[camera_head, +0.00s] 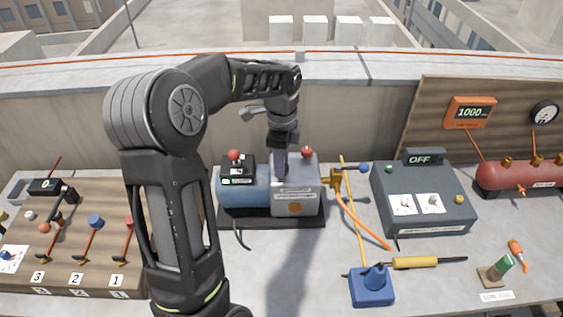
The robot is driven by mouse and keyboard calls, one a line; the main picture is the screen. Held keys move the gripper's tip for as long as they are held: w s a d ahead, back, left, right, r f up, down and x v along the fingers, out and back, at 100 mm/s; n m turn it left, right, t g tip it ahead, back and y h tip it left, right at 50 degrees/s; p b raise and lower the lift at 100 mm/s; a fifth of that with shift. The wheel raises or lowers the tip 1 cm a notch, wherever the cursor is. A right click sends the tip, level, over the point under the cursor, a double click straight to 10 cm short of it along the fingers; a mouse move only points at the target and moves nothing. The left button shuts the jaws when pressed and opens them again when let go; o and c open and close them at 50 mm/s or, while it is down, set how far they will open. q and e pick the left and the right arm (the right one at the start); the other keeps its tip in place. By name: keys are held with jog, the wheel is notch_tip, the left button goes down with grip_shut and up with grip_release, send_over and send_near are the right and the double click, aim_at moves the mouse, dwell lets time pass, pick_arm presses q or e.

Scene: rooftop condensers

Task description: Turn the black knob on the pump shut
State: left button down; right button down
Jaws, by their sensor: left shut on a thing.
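The pump (258,200) stands on a dark base near the wall, with a blue motor part at left and a grey block at right. My left gripper (281,165) points down onto the top of the pump, between two red balls. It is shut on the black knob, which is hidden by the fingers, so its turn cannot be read. My right gripper is not in view.
A dark box with an OFF display (424,205) stands right of the pump. A brass valve (335,180) with an orange hose is close beside it. A blue block (371,287) and yellow-handled tool (415,263) lie in front. A wooden lever panel (75,250) is at left.

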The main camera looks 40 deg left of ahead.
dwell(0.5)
pick_arm(q)
jog(key=c, duration=1)
grip_release()
jog(key=shift+c, duration=0.2)
jog(key=shift+r, duration=0.15)
jog(key=shift+r+b, duration=0.65)
jog(key=shift+r, duration=3.15)
